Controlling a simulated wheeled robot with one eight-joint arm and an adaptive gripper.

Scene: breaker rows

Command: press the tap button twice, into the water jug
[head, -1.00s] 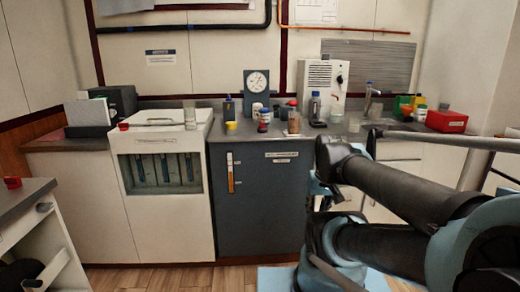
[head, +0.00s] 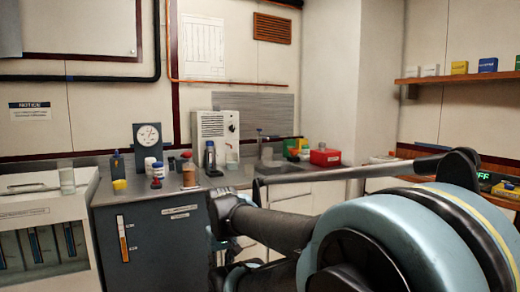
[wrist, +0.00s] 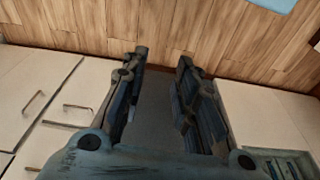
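A slim metal tap (head: 259,143) with a small blue top stands on the back counter, right of a white vented machine. The blue top may be its button; it is too small to be sure. A small clear vessel (head: 267,155) shows by the tap. Another clear vessel (head: 232,161) stands by the white machine. I cannot tell which is the water jug. My gripper (wrist: 162,60) shows in the wrist view with its two fingers apart and nothing between them, above pale cabinets and wood floor. It is well away from the tap; the head view does not show its fingers.
The white vented machine (head: 215,137), a dial gauge (head: 149,140) and several bottles line the counter (head: 133,190). A red box (head: 325,157) stands right of the tap. A wall shelf (head: 460,75) holds small boxes. My arm covers the lower right.

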